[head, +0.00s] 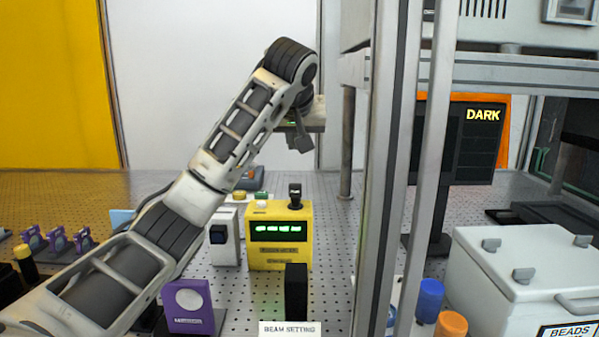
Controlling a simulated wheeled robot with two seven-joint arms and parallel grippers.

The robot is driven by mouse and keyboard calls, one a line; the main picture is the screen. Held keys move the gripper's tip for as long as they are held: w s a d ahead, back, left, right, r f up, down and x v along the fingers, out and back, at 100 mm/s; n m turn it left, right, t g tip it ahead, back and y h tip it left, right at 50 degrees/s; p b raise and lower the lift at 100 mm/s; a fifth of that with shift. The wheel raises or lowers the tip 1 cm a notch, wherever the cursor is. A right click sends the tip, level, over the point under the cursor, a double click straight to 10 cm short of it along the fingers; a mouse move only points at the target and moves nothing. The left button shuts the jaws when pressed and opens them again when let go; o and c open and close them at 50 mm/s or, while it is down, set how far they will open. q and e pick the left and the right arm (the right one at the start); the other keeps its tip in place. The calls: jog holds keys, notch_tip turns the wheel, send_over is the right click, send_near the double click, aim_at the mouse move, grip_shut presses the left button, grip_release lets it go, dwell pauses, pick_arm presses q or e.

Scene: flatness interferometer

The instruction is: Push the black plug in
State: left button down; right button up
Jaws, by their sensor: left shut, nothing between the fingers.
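A black plug-like piece (295,195) stands upright on top of the yellow box (280,262), near its right end. Part of it sticks up above the box top; how deep it sits I cannot tell. My left gripper (299,146) is shut and empty, pointing down above the black piece, with a clear gap between them. The yellow box has a lit green display on its front. My right gripper is not in view.
A white box (225,240) stands left of the yellow one. A black upright block (296,290) and a "BEAM SETTING" label (290,329) are in front. A purple piece (189,305) is front left. A metal frame post (385,180) rises on the right.

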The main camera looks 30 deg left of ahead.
pick_arm(q)
jog(key=p, duration=0.2)
send_over(295, 191)
notch_tip(295, 191, down, 5)
jog(key=f, duration=0.2)
jog(key=s+f, duration=0.1)
jog(key=shift+d, duration=0.25)
jog(key=shift+f, duration=0.55)
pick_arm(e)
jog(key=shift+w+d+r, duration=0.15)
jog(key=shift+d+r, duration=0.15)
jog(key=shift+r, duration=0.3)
